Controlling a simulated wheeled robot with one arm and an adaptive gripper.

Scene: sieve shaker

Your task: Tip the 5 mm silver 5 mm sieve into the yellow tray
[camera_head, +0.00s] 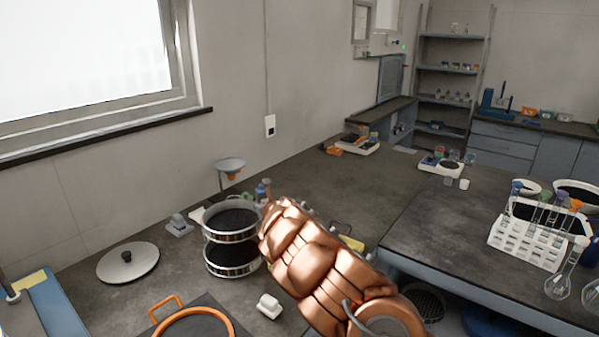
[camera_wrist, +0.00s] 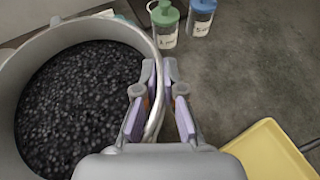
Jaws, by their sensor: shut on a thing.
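A round silver sieve (camera_wrist: 154,48) full of dark granules fills the left of the wrist view. My gripper (camera_wrist: 158,78) is shut on its rim, one finger on each side of the wall. In the head view this sieve (camera_head: 232,237) looks level and appears raised above a second silver sieve (camera_head: 232,271), which also has dark contents. No size marking is readable. The yellow tray (camera_wrist: 272,150) lies to the right of my gripper in the wrist view, partly cut off. In the head view my arm hides the gripper and most of the tray (camera_head: 351,243).
Bottles with green (camera_wrist: 163,14) and blue (camera_wrist: 203,6) lids stand beyond the sieve. A round lid (camera_head: 128,264), an orange-handled pan (camera_head: 195,325) and a white block (camera_head: 269,306) lie on the left counter. A test tube rack (camera_head: 525,243) stands on the right bench.

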